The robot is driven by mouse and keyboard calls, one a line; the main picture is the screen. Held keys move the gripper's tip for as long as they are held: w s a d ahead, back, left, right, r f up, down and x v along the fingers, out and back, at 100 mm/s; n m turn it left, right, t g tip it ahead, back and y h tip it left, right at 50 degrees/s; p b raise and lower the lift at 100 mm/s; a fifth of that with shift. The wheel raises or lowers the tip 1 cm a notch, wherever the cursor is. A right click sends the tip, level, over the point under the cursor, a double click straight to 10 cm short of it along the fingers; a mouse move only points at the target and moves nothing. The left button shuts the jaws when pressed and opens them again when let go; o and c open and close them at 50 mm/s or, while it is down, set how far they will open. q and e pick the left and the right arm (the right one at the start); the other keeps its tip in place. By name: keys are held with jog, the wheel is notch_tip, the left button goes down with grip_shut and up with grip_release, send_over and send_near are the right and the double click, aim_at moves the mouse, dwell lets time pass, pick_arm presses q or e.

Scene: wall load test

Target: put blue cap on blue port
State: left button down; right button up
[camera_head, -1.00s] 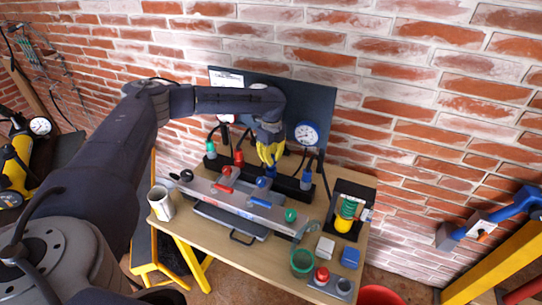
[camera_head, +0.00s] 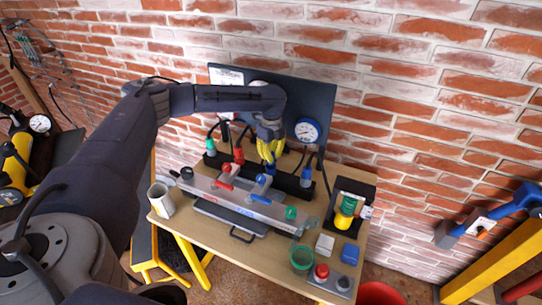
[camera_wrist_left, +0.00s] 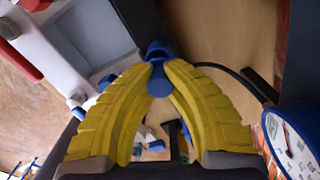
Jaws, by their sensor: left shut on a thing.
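My left gripper (camera_head: 271,161) reaches in from the left and points down behind the grey manifold (camera_head: 233,196), over the black block (camera_head: 289,184). Its yellow fingers are shut on a small blue piece, likely the blue cap (camera_wrist_left: 160,82), between the fingertips in the left wrist view. Another round blue part (camera_wrist_left: 155,48) shows just past the tips; I cannot tell whether it is the port or part of the cap, or whether they touch. In the head view a blue fitting (camera_head: 264,179) stands on the manifold just below the fingertips. My right gripper is not in view.
A pressure gauge (camera_head: 307,130) and a blue connector (camera_head: 306,177) stand right of the gripper. Red (camera_head: 239,155) and green (camera_head: 210,147) connectors stand left. The brick wall is close behind.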

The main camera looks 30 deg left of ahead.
pick_arm(q)
jog(key=shift+f, duration=1.05)
dwell(0.9)
jog(key=shift+f, duration=0.25)
jog(key=shift+f, duration=0.25)
dwell(1.0)
jog(key=c, duration=0.8)
grip_release()
jog(key=shift+c, duration=0.2)
jog(key=shift+r, duration=0.15)
jog(key=shift+r, duration=3.9)
